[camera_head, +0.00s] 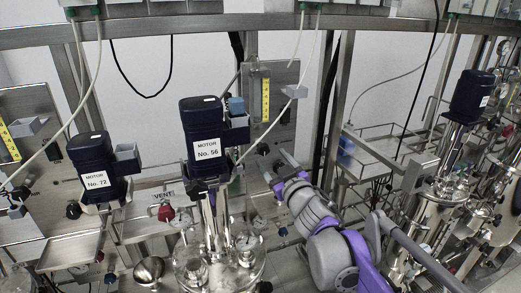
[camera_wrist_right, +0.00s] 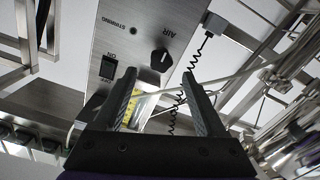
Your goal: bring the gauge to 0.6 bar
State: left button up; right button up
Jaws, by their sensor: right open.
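My right gripper (camera_head: 276,166) reaches up from the lower right to the steel panel (camera_head: 284,112) behind motor No. 56. In the right wrist view its jaws (camera_wrist_right: 159,76) are open and empty. A black knob (camera_wrist_right: 160,57) labelled AIR is on the panel just beyond the fingertips, apart from them. The knob also shows in the head view (camera_head: 262,148), just above the fingers. A small round dial (camera_head: 258,222) sits low behind the vessel; its reading is too small to tell. My left gripper is out of view.
Motor No. 56 (camera_head: 204,135) stands on a steel vessel left of my arm. Motor No. 72 (camera_head: 95,165) is farther left. A yellow-scaled flow tube (camera_head: 265,98) is above the knob. Hoses hang nearby. Another motor (camera_head: 471,96) and vessel stand right.

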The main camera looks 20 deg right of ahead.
aim_at(264, 150)
jog(key=w, duration=0.7)
jog(key=shift+w+d+p, duration=0.1)
jog(key=shift+d+p, duration=0.05)
jog(key=shift+p, duration=0.25)
grip_shut()
